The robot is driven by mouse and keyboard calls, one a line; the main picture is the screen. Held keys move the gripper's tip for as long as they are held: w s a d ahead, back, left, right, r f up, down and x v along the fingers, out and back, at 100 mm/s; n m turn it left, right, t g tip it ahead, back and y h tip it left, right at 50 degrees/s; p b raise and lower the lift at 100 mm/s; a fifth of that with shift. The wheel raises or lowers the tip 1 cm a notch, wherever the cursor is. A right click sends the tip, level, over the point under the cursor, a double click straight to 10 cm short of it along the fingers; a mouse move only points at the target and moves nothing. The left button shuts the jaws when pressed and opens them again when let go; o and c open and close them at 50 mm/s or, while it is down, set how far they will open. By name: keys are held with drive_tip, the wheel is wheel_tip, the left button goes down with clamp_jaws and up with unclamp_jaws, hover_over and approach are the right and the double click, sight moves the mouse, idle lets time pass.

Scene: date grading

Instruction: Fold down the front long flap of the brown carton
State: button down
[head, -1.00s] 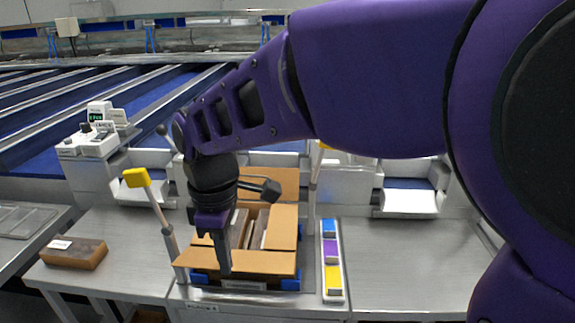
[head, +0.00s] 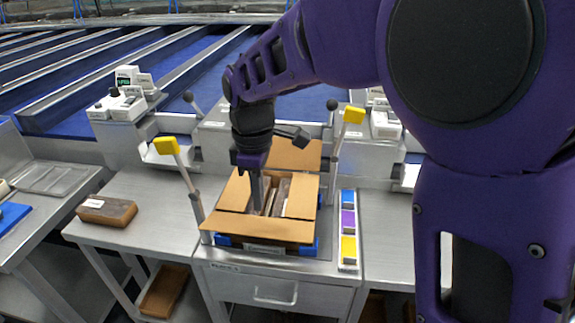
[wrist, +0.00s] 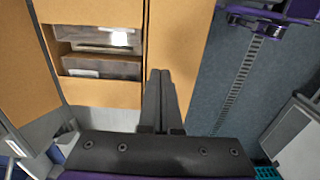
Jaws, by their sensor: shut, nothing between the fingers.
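The open brown carton (head: 312,212) sits in a holder with blue corners on the steel workstation. Its front long flap (head: 265,229) shows as a wide tan panel along the near side, sticking outward. Its back flap (head: 294,154) stands up at the far side. Dark packs (head: 281,197) lie inside, and they also show in the wrist view (wrist: 100,66). In the wrist view my gripper's fingers (wrist: 160,78) are together and empty. Whether they touch the carton I cannot tell.
Yellow-topped posts (head: 167,146) (head: 353,115) stand on both sides of the carton. A strip of blue, purple and yellow blocks (head: 348,222) lies to its right. The steel top on the left has free room.

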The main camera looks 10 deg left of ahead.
sight(268, 213)
drive_tip(key=w+p, duration=0.2)
drive_tip(key=w, duration=0.2)
drive_tip(key=shift+w+r, duration=0.15)
drive_tip(key=shift+w, duration=0.05)
drive_tip(key=w, duration=0.2)
drive_tip(key=shift+w+p, duration=0.3)
drive_tip(key=shift+w, duration=0.1)
idle(0.5)
drive_tip(key=shift+f+b, duration=2.55)
drive_tip(key=shift+f, duration=1.85)
drive_tip(key=shift+r, duration=0.1)
